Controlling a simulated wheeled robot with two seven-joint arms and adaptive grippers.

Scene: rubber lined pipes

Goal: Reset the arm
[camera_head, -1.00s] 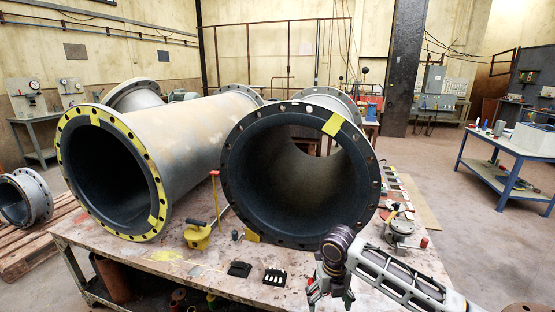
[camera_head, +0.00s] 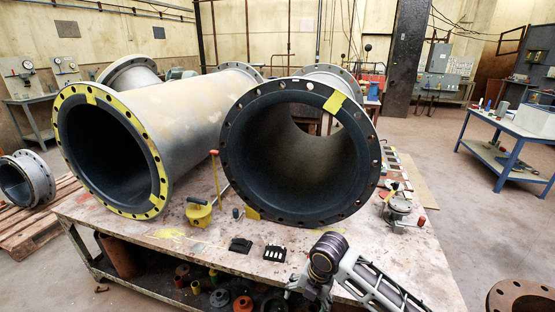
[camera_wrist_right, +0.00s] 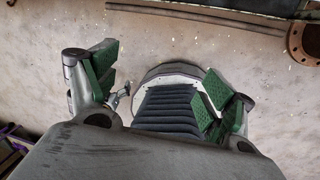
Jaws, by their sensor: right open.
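My right arm comes in at the lower right of the head view, bent at a dark joint. My right gripper (camera_head: 306,289) is at the bottom, partly cut off, in front of the table's near edge. In the right wrist view the right gripper (camera_wrist_right: 163,88) shows its two green-padded fingers spread wide apart. Nothing is held between them; bare concrete floor and a dark ribbed part of my own body lie beyond. My left gripper is in neither view.
Two large rubber-lined pipes lie on the table (camera_head: 190,262): a yellow-flanged one (camera_head: 112,150) and a dark-flanged one (camera_head: 300,150). A yellow tool (camera_head: 199,212) and black blocks (camera_head: 241,245) lie in front. A rusty flange (camera_head: 520,297) sits at lower right, also in the wrist view (camera_wrist_right: 304,40).

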